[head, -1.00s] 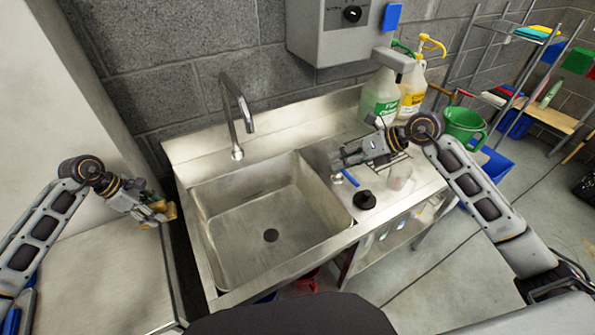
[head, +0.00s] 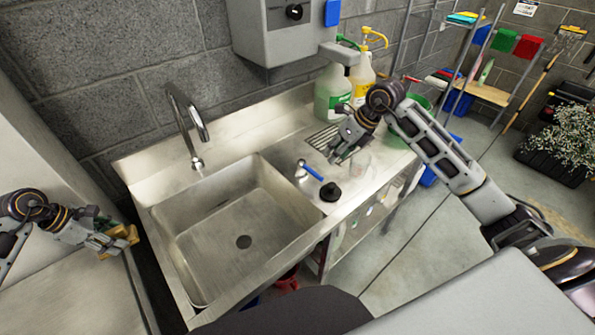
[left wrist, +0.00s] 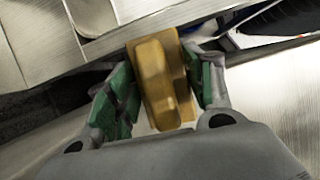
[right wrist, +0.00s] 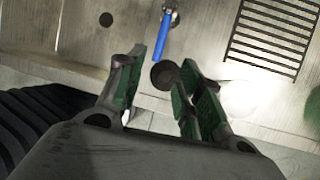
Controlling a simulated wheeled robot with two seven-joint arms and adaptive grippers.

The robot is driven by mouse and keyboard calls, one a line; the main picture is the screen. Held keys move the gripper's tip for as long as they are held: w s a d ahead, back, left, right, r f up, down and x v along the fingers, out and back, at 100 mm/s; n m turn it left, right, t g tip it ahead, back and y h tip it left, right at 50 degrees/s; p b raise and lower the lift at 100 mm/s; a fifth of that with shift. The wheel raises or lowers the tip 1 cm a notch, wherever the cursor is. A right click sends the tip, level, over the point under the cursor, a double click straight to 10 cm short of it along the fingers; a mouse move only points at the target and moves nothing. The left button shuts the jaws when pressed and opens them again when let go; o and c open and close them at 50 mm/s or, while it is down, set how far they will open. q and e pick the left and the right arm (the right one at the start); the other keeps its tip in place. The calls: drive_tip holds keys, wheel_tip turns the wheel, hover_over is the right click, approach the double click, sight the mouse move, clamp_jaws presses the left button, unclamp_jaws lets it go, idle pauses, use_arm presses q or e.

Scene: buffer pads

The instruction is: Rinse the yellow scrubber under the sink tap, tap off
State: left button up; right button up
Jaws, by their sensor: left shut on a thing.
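My left gripper (head: 122,240) is shut on the yellow scrubber (left wrist: 163,82), a yellow-brown block between its green-padded fingers. It holds the scrubber left of the sink, over the metal surface beside it. The steel sink (head: 185,262) is empty, with a drain in its floor. The tap spout (head: 188,112) arches over the sink's back edge; I see no water. A blue-handled lever (head: 313,172) sits on the counter right of the sink. My right gripper (head: 335,158) is open and empty above the counter, near the lever; it also shows in the right wrist view (right wrist: 160,95).
A black knob (head: 330,191) stands beside the lever, and a clear cup (head: 361,161) is near the right gripper. Green (head: 332,95) and yellow (head: 362,75) bottles stand at the back right. A wall box (head: 285,35) hangs above. The sink basin is clear.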

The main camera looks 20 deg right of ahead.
sight(311, 172)
drive_tip(key=shift+f, duration=0.2)
drive_tip(key=shift+p+x, duration=0.65)
drive_tip(key=shift+x, duration=5.25)
drive_tip(key=shift+a+r, duration=0.1)
clamp_jaws()
